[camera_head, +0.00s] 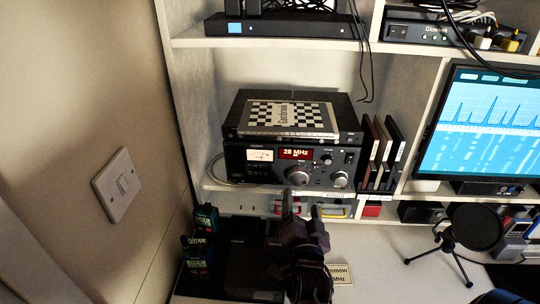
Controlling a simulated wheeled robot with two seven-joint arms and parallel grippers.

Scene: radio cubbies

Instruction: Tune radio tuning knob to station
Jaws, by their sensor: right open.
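The radio (288,166) sits on a middle shelf of the white cubby. It has a pale meter at left and a red display reading "28 MHz". A large silver knob (298,176) is at the centre of its front, with another knob (340,179) to its right and smaller ones above. My right gripper (301,204) is open, pointing up just below the large knob. I cannot tell whether a fingertip touches the radio. A tan card (339,274) on the desk, partly covered by my gripper, shows "MHz". My left gripper is not in view.
A box with a checkered book (290,117) rests on the radio. Dark cases (380,150) stand at its right. Handheld radios (197,255) and a dark box (245,262) are at left on the desk. A monitor (484,125) and microphone (474,228) are at right.

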